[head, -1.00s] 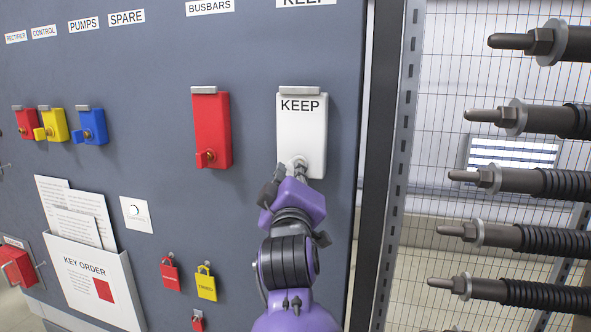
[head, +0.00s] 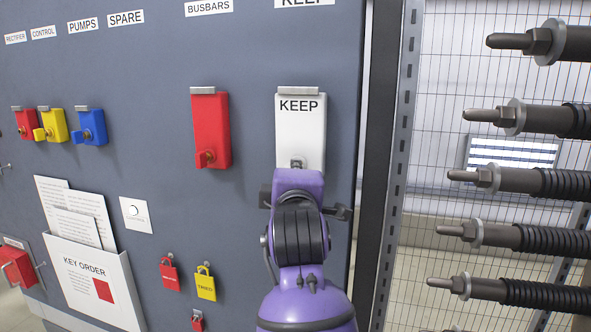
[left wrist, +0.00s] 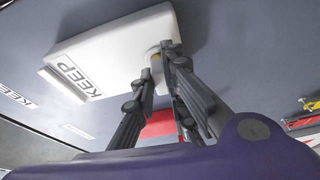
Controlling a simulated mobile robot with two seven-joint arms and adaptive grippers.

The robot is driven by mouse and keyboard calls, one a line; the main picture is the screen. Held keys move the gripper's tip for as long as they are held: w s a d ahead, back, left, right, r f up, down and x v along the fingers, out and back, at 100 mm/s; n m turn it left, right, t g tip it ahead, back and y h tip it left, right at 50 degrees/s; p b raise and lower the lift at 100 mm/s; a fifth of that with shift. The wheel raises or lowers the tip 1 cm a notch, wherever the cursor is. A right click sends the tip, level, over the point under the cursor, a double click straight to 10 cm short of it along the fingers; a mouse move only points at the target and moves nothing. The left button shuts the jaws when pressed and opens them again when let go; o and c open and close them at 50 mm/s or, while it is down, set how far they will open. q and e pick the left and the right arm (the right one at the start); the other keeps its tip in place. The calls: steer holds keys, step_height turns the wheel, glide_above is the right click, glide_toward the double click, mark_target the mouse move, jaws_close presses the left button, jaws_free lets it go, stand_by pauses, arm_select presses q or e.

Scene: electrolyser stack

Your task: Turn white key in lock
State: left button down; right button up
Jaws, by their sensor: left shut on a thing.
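The white lock box marked KEEP (head: 302,130) hangs on the grey panel in the head view. It also shows in the left wrist view (left wrist: 115,50), tilted. My left gripper (left wrist: 162,62) is at the lower end of this box, its fingers shut on the white key, of which a small pale part shows between the tips beside a bit of brass. In the head view my purple wrist hides most of the fingers and the key. I cannot tell the key's exact angle. My right gripper is in neither view.
A red lock box (head: 210,130) is left of the white one. Blue (head: 92,127), yellow (head: 55,125) and red boxes are further left. A red padlock (head: 169,274) and a yellow padlock (head: 205,285) hang below. A mesh fence with dark rods (head: 545,182) stands right.

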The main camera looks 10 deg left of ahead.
arm_select(q)
steer(key=shift+d+r, duration=0.1)
steer(key=shift+r+n, duration=0.1)
steer(key=shift+n, duration=0.3)
steer(key=c, duration=2.2)
jaws_free()
steer(key=o, duration=0.5)
steer(key=shift+a, duration=0.2)
steer(key=shift+d, duration=0.15)
